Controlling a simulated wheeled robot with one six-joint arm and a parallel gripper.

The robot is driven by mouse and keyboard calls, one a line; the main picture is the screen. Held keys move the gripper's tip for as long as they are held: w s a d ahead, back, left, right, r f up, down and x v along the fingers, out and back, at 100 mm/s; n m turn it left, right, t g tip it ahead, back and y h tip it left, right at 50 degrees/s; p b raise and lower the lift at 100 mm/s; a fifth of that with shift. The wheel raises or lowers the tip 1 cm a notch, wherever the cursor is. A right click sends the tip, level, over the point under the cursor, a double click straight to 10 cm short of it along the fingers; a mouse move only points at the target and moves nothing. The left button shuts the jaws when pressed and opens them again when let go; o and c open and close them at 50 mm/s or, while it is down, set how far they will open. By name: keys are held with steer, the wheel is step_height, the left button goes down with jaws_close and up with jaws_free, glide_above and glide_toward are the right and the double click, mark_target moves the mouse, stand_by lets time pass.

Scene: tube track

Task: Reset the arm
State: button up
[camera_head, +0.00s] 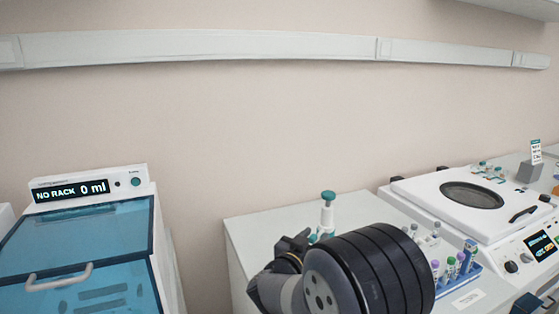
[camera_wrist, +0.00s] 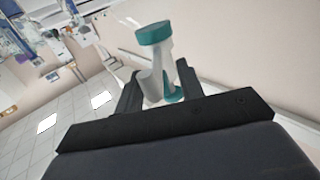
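My gripper (camera_head: 290,248) is partly hidden behind my dark ringed wrist in the head view, above the left part of the white bench. In the wrist view its two black fingers (camera_wrist: 160,88) are apart. A white object with teal ends (camera_wrist: 153,60) shows between and beyond them; I cannot tell whether they touch it. In the head view a white upright object with a teal cap (camera_head: 327,205) stands just behind and right of the gripper. Its lower part is hidden by my arm.
A white machine with a blue lid (camera_head: 80,245) and a "NO RACK 0 ml" display stands left. A blue tube rack (camera_head: 466,281) with capped tubes is right of my wrist, before a white centrifuge-like machine (camera_head: 425,195).

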stand_by(0.3)
steer(key=shift+a, duration=0.25)
steer(key=b+v, duration=0.1)
steer(key=v, duration=0.9)
steer(key=p+x, duration=0.1)
steer(key=x, duration=0.9)
steer(key=shift+d, duration=0.1)
steer(key=shift+w+d+f, duration=0.1)
steer(key=shift+d+f, duration=0.1)
steer(key=shift+s+d+r+n+t+y+b, duration=0.1)
steer(key=shift+s+d+n+t+y+b, duration=0.15)
steer(key=shift+n+t+y+b, duration=0.35)
steer(key=shift+y+b, duration=0.3)
steer(key=shift+s+r, duration=0.1)
steer(key=shift+r, duration=0.15)
